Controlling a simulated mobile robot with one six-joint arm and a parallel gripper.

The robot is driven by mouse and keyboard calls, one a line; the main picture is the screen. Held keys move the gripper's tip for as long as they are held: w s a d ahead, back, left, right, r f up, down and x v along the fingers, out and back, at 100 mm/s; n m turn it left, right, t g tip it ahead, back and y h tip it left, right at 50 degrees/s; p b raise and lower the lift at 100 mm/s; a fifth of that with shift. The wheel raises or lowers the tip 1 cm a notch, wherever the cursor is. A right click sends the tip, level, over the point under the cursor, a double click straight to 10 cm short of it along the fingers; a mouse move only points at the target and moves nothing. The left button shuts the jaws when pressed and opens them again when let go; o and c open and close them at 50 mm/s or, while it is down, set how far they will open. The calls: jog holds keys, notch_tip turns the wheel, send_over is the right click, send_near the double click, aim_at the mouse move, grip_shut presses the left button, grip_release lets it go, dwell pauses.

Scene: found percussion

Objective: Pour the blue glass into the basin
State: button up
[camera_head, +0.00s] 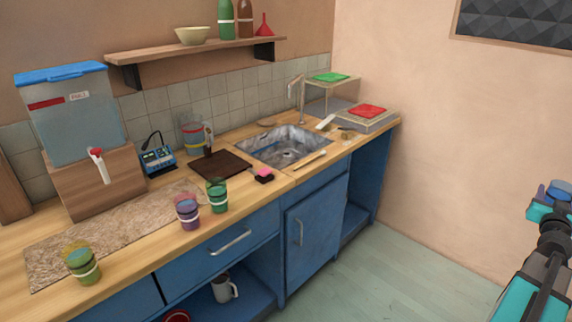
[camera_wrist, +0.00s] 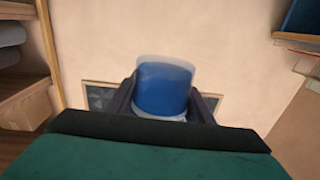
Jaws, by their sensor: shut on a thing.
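The blue glass (camera_wrist: 164,88) is between the two dark fingers of my gripper (camera_wrist: 162,104), which is shut on it. The glass has a clear rim, blue below it and a pale band near the bottom. In the head view the blue glass (camera_head: 560,187) shows at the far right edge, held by my gripper (camera_head: 553,212), partly cut off. The basin (camera_head: 284,148) is a grey metal sink set in the wooden counter, far to the left of my gripper. Nothing stands between them on the wall side.
Purple (camera_head: 187,210), green (camera_head: 217,195) and yellow-green (camera_head: 82,262) glasses stand along the counter's front. A dark board (camera_head: 220,166), pink sponge (camera_head: 263,175) and faucet (camera_head: 297,92) are near the basin. Floor (camera_head: 400,270) is clear.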

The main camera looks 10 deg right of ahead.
notch_tip(320, 180, up, 6)
jog(key=p, duration=0.7)
jog(key=shift+p, duration=0.4)
dwell(0.5)
jog(key=w+a+f+n+t+y, duration=0.2)
jog(key=w+a+f, duration=0.1)
jog(key=w+a, duration=0.5)
jog(key=w+a+f+n+t+y, duration=0.2)
jog(key=w+a+f, duration=0.1)
jog(key=w+a, duration=0.55)
jog(key=w+a+f+n+t+y, duration=0.1)
jog(key=w+a+f+n+y, duration=0.15)
jog(key=a, duration=0.45)
jog(key=w+a+f+n+y, duration=0.1)
jog(key=w+a+y, duration=0.2)
jog(key=a, duration=0.3)
jog(key=w+a+f+n+t+y, duration=0.1)
jog(key=w+a+f+y, duration=0.15)
jog(key=a, duration=0.45)
jog(key=a+f+n+g+y, duration=0.25)
jog(key=a+n+y, duration=0.55)
jog(key=a, duration=1.4)
jog(key=s+a+r+n+g+y, duration=0.2)
jog(key=s+a+n+g+y, duration=0.2)
jog(key=s+a+y, duration=0.4)
jog(key=shift+s+a+g, duration=0.4)
jog(key=shift+a+g, duration=0.05)
jog(key=shift+a, duration=1.05)
jog(key=shift+a, duration=0.1)
